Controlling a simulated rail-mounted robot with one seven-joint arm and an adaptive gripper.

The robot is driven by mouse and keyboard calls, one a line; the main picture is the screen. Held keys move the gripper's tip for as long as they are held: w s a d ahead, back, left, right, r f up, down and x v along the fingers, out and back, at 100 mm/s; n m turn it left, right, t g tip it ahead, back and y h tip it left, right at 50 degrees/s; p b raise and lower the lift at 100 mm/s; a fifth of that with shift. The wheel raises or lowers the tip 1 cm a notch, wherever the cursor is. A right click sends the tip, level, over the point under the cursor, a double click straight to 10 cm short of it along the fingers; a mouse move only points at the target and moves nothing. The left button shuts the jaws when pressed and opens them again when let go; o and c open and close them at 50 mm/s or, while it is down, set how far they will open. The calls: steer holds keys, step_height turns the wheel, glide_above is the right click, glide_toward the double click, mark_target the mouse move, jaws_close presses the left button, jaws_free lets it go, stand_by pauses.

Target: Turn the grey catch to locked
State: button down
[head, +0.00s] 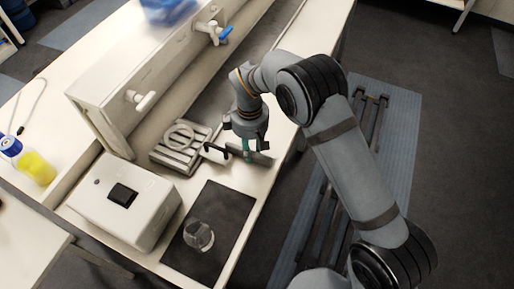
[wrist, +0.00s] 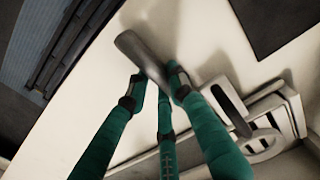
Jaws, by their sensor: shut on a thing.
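My gripper (head: 248,152) has teal fingers and is low over the bench. In the wrist view the fingertips (wrist: 158,88) are shut on a dark grey bar with a rounded end (wrist: 140,52), which looks like the grey catch. The bar slants between them; its far end also shows beside the fingers in the head view (head: 263,159). Beside it is a pale grey metal fixture (head: 180,146) with a ring and slats, also at the right of the wrist view (wrist: 293,106). A black curved handle (wrist: 232,108) lies between. Any lock marking is too small to read.
A white box with a black screen (head: 150,205) stands nearby. A clear glass vessel (head: 198,236) stands on a dark mat (head: 228,208). White taps (head: 145,101) project from the raised ledge. A bottle of yellow liquid (head: 38,168) is at the far left. The bench edge is close to my gripper.

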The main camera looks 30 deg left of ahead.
steer(key=c, duration=1.5)
jaws_free()
steer(key=shift+r, duration=0.1)
step_height(320, 180, up, 12)
steer(key=shift+f, duration=0.1)
steer(key=shift+f, duration=0.15)
